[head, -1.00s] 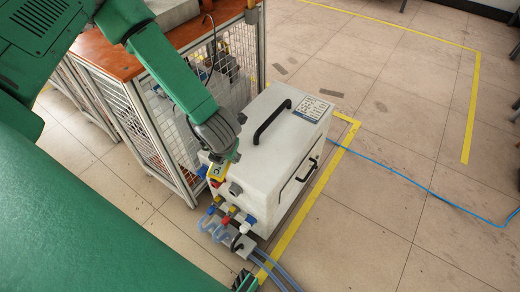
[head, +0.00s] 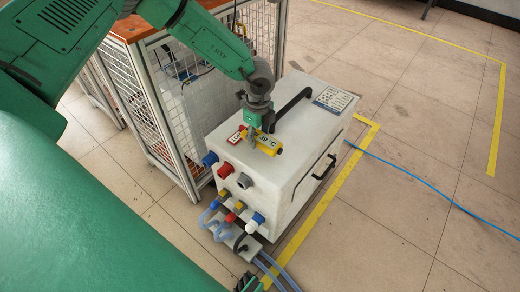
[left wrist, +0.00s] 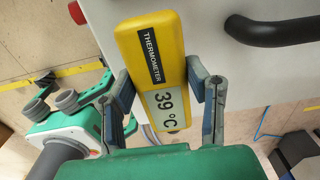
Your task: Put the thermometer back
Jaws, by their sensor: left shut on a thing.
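The thermometer (head: 268,144) is yellow with a black label and a display reading 39 °C. My left gripper (head: 258,130) is shut on it and holds it over the front part of the white box's top (head: 310,125). In the left wrist view the thermometer (left wrist: 150,42) sits between the two fingers, its label facing the camera and its far end sticking out past them. I cannot tell whether it touches the box top.
A black handle (head: 293,103) stands on the box top behind the thermometer. Coloured connectors and hoses (head: 220,225) are on the front. A mesh-sided bench (head: 150,110) stands to the left. Open floor lies right.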

